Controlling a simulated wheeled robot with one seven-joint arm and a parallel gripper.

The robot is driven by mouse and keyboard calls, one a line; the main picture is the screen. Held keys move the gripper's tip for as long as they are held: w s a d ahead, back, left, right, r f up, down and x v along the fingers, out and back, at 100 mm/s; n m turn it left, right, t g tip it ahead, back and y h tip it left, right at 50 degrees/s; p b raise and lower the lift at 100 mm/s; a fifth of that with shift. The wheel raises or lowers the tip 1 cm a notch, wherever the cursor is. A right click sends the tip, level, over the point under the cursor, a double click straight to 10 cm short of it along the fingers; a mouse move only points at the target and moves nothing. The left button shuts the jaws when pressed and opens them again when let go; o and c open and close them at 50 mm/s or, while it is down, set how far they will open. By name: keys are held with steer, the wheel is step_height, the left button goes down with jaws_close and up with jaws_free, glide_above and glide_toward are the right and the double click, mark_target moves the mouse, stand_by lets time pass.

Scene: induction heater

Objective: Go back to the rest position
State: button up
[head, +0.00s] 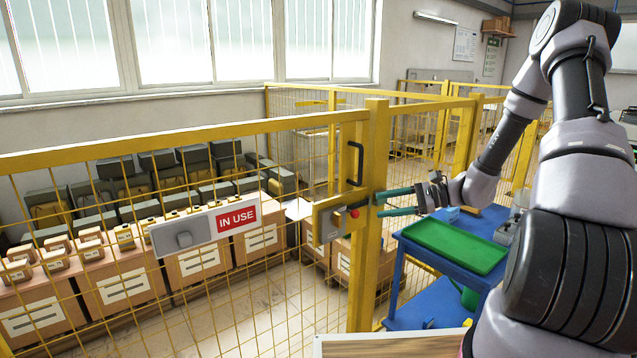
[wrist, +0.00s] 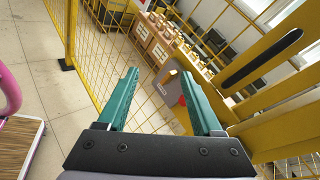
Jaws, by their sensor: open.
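My gripper (head: 388,202) is open and empty, with two green fingers pointing left toward the yellow gate post. The grey latch box with a red button (head: 353,213) is on the gate just left of the fingertips. It also shows in the wrist view beyond the right finger, partly hidden by it. I cannot tell whether a fingertip touches the post.
A yellow mesh fence (head: 200,129) with an "IN USE" sign (head: 237,217) stands at left, with boxes behind it. A black handle (head: 355,163) is on the gate. A blue cart with a green tray (head: 455,246) stands below my arm. Bare floor (wrist: 35,45) shows in the wrist view.

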steer(key=s+d+r+n+t+h, duration=0.1)
steer(key=s+r+n+h, duration=0.4)
steer(key=s+r, duration=0.7)
steer(key=s+d+r+n+t+h, duration=0.2)
steer(key=s+r+n+h, duration=0.4)
steer(key=s+r, duration=0.5)
step_height(320, 180, up, 5)
steer(key=shift+s+d+n+t+h, duration=0.3)
steer(key=shift+s+d+h, duration=0.1)
steer(key=shift+d+h, duration=0.25)
